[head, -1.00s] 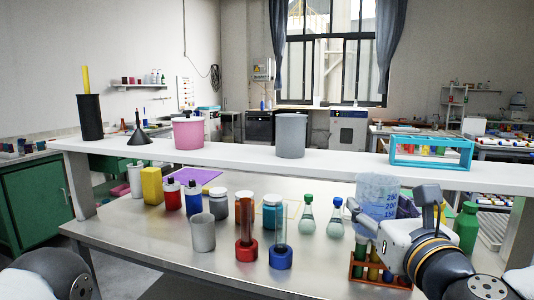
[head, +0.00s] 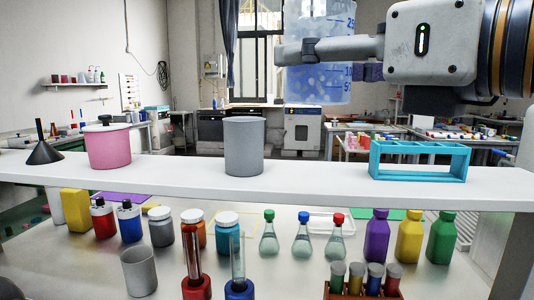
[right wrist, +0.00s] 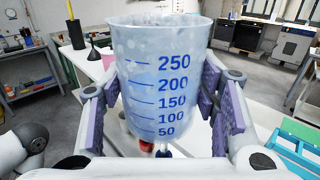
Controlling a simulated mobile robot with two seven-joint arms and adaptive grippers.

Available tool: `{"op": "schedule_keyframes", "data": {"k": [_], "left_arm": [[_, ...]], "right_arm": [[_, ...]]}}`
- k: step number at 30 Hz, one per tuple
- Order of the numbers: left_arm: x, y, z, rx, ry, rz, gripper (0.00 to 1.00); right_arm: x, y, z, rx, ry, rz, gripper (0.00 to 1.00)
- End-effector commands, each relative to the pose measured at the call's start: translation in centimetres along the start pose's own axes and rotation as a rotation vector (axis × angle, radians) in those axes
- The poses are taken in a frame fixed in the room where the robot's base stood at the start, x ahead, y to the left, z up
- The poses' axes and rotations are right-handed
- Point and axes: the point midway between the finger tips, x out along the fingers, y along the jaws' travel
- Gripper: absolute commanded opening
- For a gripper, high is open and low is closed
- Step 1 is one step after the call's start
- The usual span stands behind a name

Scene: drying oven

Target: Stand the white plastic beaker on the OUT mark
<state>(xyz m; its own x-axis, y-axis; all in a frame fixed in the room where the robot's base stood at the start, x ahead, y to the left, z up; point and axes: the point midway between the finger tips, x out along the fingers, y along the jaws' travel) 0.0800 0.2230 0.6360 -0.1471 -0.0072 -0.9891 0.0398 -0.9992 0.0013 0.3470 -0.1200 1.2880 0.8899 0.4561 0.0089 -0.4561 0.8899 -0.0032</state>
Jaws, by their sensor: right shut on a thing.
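The white plastic beaker (head: 320,85), translucent and bluish with blue graduations, is held up in front of the window in the head view. Its top is cut off there. My right gripper (head: 325,58) is shut around its sides. In the right wrist view the beaker (right wrist: 160,85) stands upright between the purple finger pads of that gripper (right wrist: 163,98), its open rim up. It hangs clear, above the level of the white shelf. I cannot make out any mark reading OUT. My left gripper is not in view.
The raised white shelf (head: 300,182) crosses the scene, bearing a pink pot (head: 108,148), a grey cylinder (head: 243,147), a black funnel (head: 43,150) and a turquoise rack (head: 418,160). Bottles, flasks and a test-tube rack (head: 350,292) crowd the bench below. The shelf is bare between cylinder and rack.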

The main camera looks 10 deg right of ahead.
Motion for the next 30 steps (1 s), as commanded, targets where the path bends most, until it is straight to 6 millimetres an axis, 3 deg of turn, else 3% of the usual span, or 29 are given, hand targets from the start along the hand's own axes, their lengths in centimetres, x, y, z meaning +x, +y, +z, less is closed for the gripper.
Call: {"op": "schedule_keyframes", "data": {"k": [1, 10, 15, 20, 26, 30], "left_arm": [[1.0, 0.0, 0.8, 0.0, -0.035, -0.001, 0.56], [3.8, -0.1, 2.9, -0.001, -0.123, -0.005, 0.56], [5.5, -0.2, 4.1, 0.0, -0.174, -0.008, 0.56], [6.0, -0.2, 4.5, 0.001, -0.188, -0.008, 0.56], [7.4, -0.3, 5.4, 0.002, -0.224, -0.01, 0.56], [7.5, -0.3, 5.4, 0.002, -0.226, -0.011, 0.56]], "right_arm": [[1.5, -0.9, -1.6, 0.011, 0.021, -0.002, 0.23], [7.4, -4.8, -5.1, 0.012, 0.024, -0.003, 0.23], [9.4, -6.2, -8.5, 0.01, 0.021, -0.002, 0.23], [10.3, -6.8, -9.6, 0.006, 0.014, -0.001, 0.23], [10.8, -7.1, -12.9, 0.007, 0.016, 0.0, 0.23], [10.7, -7.0, -13.0, 0.003, 0.008, -0.002, 0.23]]}}
